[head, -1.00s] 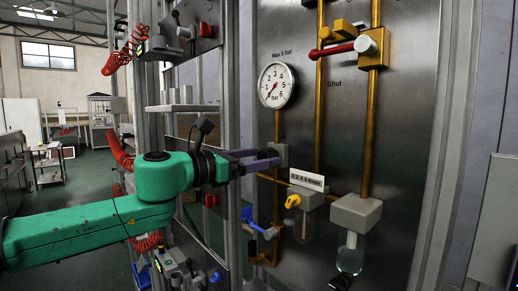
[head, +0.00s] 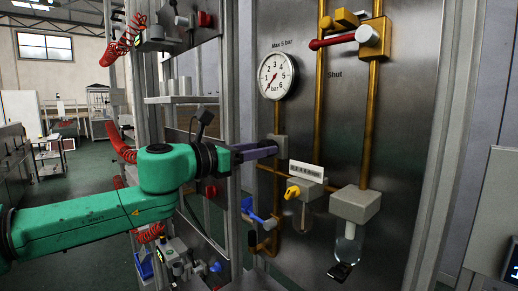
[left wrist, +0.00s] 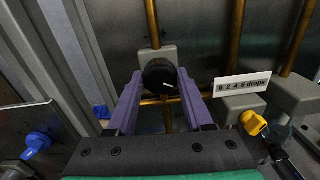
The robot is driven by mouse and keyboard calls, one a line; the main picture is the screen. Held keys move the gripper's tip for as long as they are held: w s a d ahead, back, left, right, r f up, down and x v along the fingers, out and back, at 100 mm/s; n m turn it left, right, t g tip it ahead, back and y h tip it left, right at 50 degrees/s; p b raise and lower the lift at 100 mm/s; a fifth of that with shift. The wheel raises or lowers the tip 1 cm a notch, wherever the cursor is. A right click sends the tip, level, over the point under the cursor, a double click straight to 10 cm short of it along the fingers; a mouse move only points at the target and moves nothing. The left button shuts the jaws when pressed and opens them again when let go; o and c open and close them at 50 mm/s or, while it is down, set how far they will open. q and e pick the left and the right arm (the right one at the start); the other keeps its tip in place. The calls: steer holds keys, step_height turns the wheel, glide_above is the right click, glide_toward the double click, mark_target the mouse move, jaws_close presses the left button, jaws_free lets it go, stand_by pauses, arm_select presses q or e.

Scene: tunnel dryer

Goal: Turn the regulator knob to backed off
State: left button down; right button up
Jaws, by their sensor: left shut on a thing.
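The regulator knob (left wrist: 160,74) is dark and round with a short white mark on its face. It sits in front of a grey regulator body (left wrist: 151,57) on the brass pipework. My left gripper (left wrist: 157,90), with purple fingers, is shut on the knob, one finger on each side. In the head view my left gripper (head: 272,148) reaches the regulator from the left, below the gauge, and hides the knob. The round white pressure gauge (head: 277,77) has a red needle pointing to the lower left, at the low end. My right gripper is not in view.
A red-handled valve (head: 332,42) marked Shut is above right. A yellow tap (head: 292,192) below a drops label (head: 306,171), a grey block with a clear bowl (head: 355,204) and a blue handle (head: 262,219) are close below. A metal post (head: 232,120) stands left.

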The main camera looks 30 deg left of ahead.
arm_select(q)
steer(key=n+p, duration=0.1)
steer(key=n, duration=1.1)
steer(key=n+p, duration=0.2)
steer(key=n, duration=1)
steer(key=shift+f+t+y, duration=0.15)
steer(key=shift+t+y, duration=0.15)
steer(key=shift+y, duration=0.1)
steer(key=shift+n, duration=0.3)
steer(key=shift+c, duration=1.5)
jaws_free()
